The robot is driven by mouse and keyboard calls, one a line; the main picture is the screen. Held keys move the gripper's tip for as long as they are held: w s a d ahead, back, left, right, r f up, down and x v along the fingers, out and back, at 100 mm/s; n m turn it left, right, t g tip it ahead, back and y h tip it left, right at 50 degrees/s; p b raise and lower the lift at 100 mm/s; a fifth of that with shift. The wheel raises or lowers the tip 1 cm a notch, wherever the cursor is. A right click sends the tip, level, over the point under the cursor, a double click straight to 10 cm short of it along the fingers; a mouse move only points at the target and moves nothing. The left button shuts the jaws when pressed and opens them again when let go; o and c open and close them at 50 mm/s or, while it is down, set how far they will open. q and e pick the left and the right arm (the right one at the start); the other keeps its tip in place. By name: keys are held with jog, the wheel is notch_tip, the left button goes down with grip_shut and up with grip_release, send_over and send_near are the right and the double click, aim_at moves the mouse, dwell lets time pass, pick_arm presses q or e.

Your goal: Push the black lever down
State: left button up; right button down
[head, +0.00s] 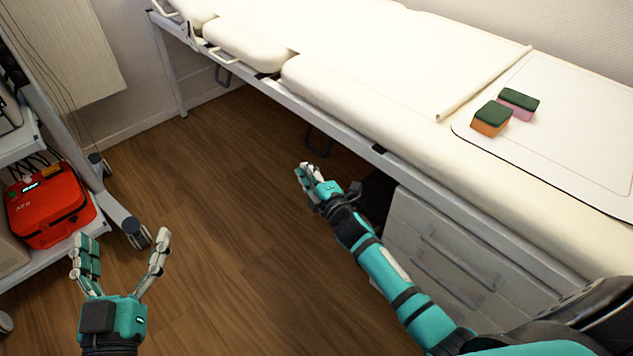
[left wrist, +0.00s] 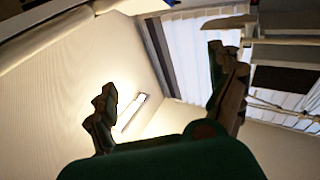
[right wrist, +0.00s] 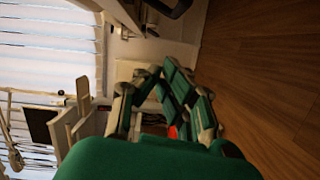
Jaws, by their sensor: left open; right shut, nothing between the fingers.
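Two dark looped bars hang below the frame of the white treatment bed (head: 380,85): a nearer loop (head: 319,141) and a farther loop (head: 222,76). I cannot tell which of them is the black lever. My right gripper (head: 306,176) is shut and empty, just below the nearer loop in the picture, with a visible gap. In the right wrist view its fingers (right wrist: 165,95) are close together with nothing held. My left gripper (head: 122,250) is open and empty over the floor at lower left. The left wrist view shows its spread fingers (left wrist: 168,95) against wall and ceiling.
A grey drawer cabinet (head: 455,250) stands under the bed beside my right arm. Two sponges (head: 492,118) (head: 519,104) lie on the bed. The wooden floor (head: 220,200) between is clear.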

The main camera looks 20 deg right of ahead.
pick_arm(q)
notch_tip(320, 180, down, 6)
jog(key=a+g+y+p, duration=0.1)
jog(key=g, duration=0.3)
jog(key=shift+s+f, duration=0.25)
jog(key=shift+s, duration=0.05)
pick_arm(e)
jog(key=s, duration=0.5)
jog(key=shift+s+d+r, duration=0.15)
jog(key=shift+s+d, duration=0.1)
jog(key=shift+s, duration=0.05)
